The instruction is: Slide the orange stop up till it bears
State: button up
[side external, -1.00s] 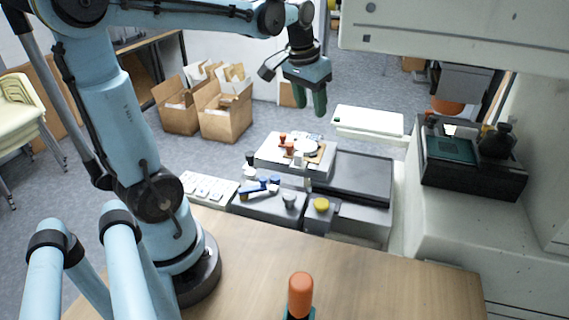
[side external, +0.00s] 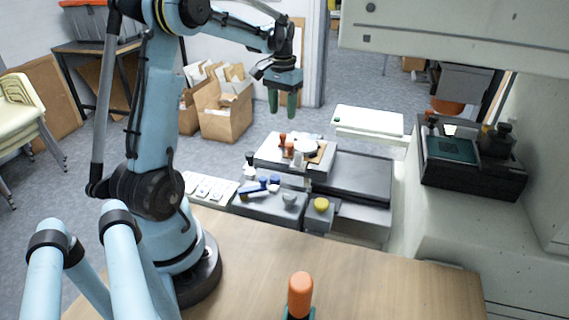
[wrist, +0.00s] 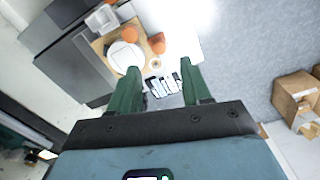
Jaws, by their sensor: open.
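Two small orange pieces stand on the raised fixture with a wooden plate; one shows upright (side external: 282,139) and one beside it (side external: 289,150). They also show in the wrist view, one nearer (wrist: 157,42) and one farther (wrist: 130,31). I cannot tell which is the stop, or whether either bears on anything. A white round piece (wrist: 125,56) lies beside them on the wooden plate. My gripper (side external: 283,114) has green fingers pointing down, apart and empty, in the air above the fixture's far left side. The fingers (wrist: 160,70) frame the plate's edge in the wrist view.
A grey block with blue pieces (side external: 262,186) and a yellow button (side external: 321,204) stand in front of the fixture. A black-framed unit (side external: 463,160) stands at right under the large machine body. An orange-topped post (side external: 300,293) stands at the front. The wooden table (side external: 370,275) is mostly clear.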

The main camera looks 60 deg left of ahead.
aim_at(283, 135)
notch_tip(283, 135, down, 7)
jog(key=shift+f, duration=0.1)
dwell(0.4)
grip_shut()
